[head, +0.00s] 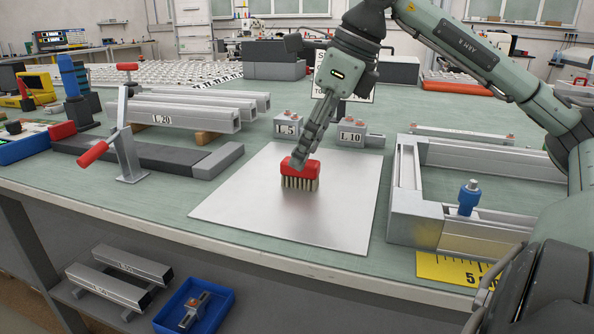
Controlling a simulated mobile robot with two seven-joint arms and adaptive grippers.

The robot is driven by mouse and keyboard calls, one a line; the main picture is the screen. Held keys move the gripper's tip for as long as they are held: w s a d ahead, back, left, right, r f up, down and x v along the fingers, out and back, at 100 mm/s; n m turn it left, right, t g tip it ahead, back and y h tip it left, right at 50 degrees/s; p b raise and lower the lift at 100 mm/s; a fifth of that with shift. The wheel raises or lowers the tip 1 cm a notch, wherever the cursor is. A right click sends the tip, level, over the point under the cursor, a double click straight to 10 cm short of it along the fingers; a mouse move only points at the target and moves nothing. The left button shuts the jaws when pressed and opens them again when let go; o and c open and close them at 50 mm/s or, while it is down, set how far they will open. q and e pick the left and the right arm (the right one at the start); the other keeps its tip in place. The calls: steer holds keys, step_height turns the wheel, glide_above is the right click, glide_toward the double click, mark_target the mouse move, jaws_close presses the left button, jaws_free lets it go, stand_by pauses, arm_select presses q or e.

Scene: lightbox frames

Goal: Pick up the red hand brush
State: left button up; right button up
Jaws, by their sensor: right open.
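The red hand brush (306,183) stands bristles down on a bare metal sheet (345,213) on the workbench, with its red body on top and pale bristles below. My right gripper (300,160) reaches down from above, with its fingertips at the top of the red body. The gripper is open. The fingers overlap part of the brush's top, and I cannot tell whether they touch it. My left gripper is not in the head view.
Small blocks marked L5 (288,128) and L10 (351,134) stand behind the sheet. A red-handled clamp (128,160) and metal profiles (185,116) are at left. The sheet around the brush is clear.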

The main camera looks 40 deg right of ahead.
mark_target(300, 173)
steer(key=x, duration=0.4)
steer(key=shift+d+f, duration=0.25)
steer(key=shift+f, duration=0.1)
jaws_close()
